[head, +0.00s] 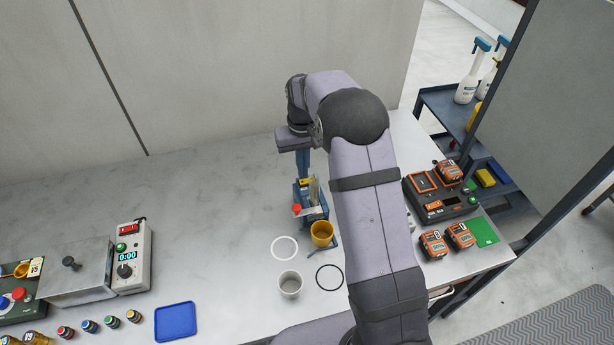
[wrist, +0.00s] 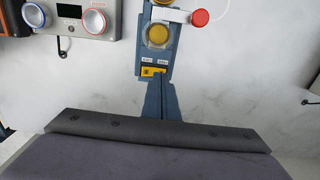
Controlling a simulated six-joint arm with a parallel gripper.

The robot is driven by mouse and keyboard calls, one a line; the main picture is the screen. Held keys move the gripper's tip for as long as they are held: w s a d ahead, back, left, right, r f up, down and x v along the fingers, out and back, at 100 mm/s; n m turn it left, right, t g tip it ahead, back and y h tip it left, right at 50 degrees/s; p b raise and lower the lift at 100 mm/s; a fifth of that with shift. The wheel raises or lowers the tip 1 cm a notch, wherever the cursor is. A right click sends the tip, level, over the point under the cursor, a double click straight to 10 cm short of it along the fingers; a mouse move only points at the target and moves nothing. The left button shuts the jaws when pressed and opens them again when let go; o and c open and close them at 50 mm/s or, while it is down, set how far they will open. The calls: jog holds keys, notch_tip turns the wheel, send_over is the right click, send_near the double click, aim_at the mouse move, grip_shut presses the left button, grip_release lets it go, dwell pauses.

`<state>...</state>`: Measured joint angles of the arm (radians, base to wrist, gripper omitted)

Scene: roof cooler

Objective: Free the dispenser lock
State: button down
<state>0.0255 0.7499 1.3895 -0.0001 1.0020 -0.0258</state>
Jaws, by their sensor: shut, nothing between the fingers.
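The dispenser (head: 311,196) is a narrow blue-grey stand on the table, with a red knob (head: 297,209) on a white arm at its front. In the wrist view the dispenser (wrist: 147,50) shows a round amber top, the red knob (wrist: 200,18), and a small yellow part (wrist: 150,71) beside two labels. This may be the lock; I cannot tell its position. My gripper (head: 303,176) points down over the dispenser's back end. In the wrist view my gripper (wrist: 160,80) is shut and empty, its tips by the yellow part. Whether they touch it I cannot tell.
A grey cup (head: 290,284) stands between a white ring (head: 285,248) and a black ring (head: 330,278). A battery charger (head: 440,195) is to the right, a timer box (head: 131,258) to the left.

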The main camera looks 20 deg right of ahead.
aim_at(303, 182)
notch_tip(303, 182, up, 5)
jog(key=p, duration=0.3)
jog(key=shift+p, duration=0.3)
dwell(0.3)
jog(key=s+a+b, duration=0.1)
jog(key=s+b, duration=0.2)
jog(key=s, duration=2.5)
jog(key=shift+s+a+f, duration=0.15)
jog(key=shift+f, duration=0.15)
jog(key=c, duration=2.4)
grip_release()
jog(key=shift+c, duration=0.2)
